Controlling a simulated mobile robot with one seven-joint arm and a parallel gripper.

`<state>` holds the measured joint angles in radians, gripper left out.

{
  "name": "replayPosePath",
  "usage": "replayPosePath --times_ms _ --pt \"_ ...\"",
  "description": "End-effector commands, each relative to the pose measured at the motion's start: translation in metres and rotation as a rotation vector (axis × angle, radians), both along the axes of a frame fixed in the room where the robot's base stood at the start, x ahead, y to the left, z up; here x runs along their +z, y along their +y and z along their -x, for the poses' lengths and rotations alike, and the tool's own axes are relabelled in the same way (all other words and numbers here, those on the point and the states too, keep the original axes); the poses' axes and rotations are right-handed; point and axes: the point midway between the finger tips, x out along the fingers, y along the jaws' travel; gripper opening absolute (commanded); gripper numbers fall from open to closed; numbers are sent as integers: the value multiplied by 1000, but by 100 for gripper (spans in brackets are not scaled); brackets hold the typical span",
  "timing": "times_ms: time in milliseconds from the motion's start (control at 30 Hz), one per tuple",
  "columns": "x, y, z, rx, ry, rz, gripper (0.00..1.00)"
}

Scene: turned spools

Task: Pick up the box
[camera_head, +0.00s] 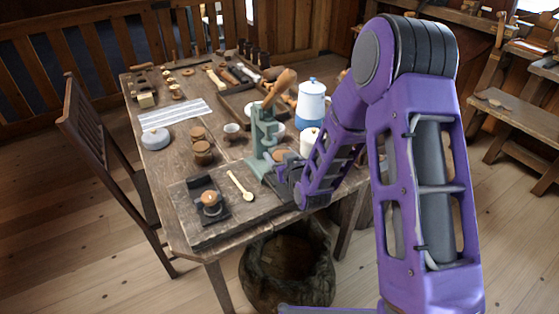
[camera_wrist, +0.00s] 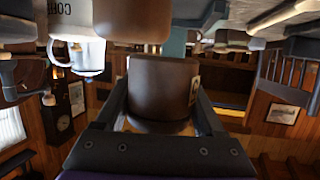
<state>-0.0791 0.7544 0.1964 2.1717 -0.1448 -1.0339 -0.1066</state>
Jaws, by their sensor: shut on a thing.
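The box appears to be a dark brown round container (camera_wrist: 160,88) with a pale label on its side. In the wrist view it sits between the two fingers of my gripper (camera_wrist: 160,115), which are shut on it. In the head view my gripper (camera_head: 285,170) is at the table's right front part, beside the green press. A brown round top (camera_head: 287,155) shows there at the gripper, with its lower part hidden by my fingers. Whether it touches the table is not clear.
The green press (camera_head: 262,140) stands just left of my gripper. A white canister (camera_head: 310,142) and a blue-white pot (camera_head: 311,102) stand close behind. A wooden spoon (camera_head: 240,185), a black stand (camera_head: 208,202) and small round wooden containers (camera_head: 203,153) are farther left on the table.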

Motion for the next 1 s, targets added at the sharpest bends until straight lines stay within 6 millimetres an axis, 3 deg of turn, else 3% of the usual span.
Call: replayPosePath --times_ms 33,500,600,700,1000 --pt "-5 1 15 3 10 1 6" --pt "-5 -1 116 5 10 3 6" --pt "2 -1 133 5 16 2 6" --pt "2 -1 147 3 13 2 6" --pt "-2 -1 166 2 9 1 6"
